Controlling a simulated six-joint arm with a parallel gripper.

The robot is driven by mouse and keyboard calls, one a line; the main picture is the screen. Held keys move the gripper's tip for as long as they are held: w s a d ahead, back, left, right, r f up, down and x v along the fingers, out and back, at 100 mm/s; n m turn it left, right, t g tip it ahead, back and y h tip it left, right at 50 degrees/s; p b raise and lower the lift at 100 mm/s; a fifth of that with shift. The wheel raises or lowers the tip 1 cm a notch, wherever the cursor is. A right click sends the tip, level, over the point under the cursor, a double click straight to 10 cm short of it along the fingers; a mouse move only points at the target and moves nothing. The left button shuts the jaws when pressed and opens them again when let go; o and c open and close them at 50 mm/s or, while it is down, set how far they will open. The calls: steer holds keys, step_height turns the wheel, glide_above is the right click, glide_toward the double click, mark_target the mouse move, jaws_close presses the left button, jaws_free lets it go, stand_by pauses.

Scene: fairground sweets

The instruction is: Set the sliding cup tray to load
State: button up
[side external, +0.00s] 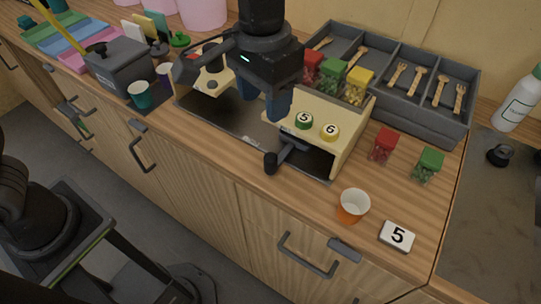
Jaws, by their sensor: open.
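A low cream machine (345,138) on a dark grey base (235,125) stands on the wooden counter. Its right part carries a green button marked 5 (304,120) and a yellow button marked 6 (330,132). A dark lever with a knob (270,162) sticks out at the front of the right opening. I cannot tell for certain which part is the sliding cup tray, and no load marking is readable. My gripper (263,106) points down over the middle of the machine, open, its fingers apart with nothing seen between them. My gripper and arm hide the machine's middle.
A clear cup with orange at its bottom (352,206) and a card marked 5 (397,236) stand front right. A grey cutlery tray (440,118) is behind; a grey box (122,68) is left.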

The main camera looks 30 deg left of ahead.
mark_target(271, 157)
steer(key=f, duration=0.9)
steer(key=d+f, duration=0.1)
steer(key=f, duration=0.4)
steer(key=shift+f, duration=0.15)
jaws_close()
